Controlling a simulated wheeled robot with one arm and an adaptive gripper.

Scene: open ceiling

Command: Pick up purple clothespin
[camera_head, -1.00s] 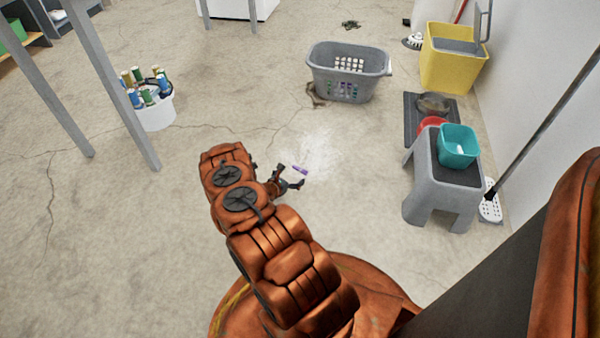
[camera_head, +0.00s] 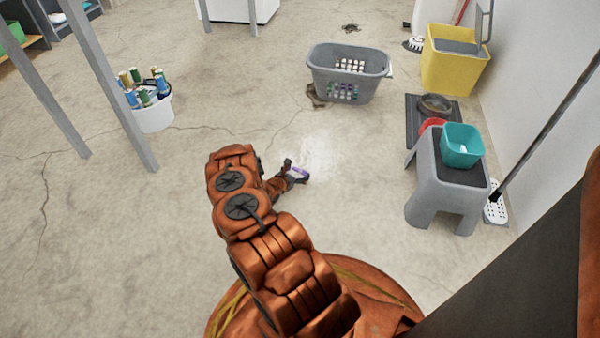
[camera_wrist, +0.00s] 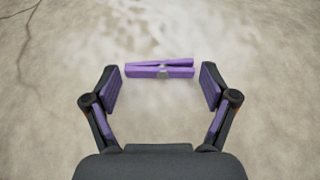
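The purple clothespin (camera_wrist: 160,69) lies on the concrete floor. In the wrist view it lies crosswise, just beyond and roughly level with my fingertips, with a metal spring at its middle. My gripper (camera_wrist: 159,84) is open, one finger on each side of the clothespin, with a gap at both ends. In the head view my gripper (camera_head: 295,172) is low over the floor, and the clothespin (camera_head: 300,173) shows between its fingers. I cannot tell whether the fingers touch the floor.
A grey laundry basket (camera_head: 347,75) stands behind. A grey step stool (camera_head: 447,183) holding a teal bin (camera_head: 461,146) is at right, near a yellow bucket (camera_head: 452,62). Floor around the clothespin is clear.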

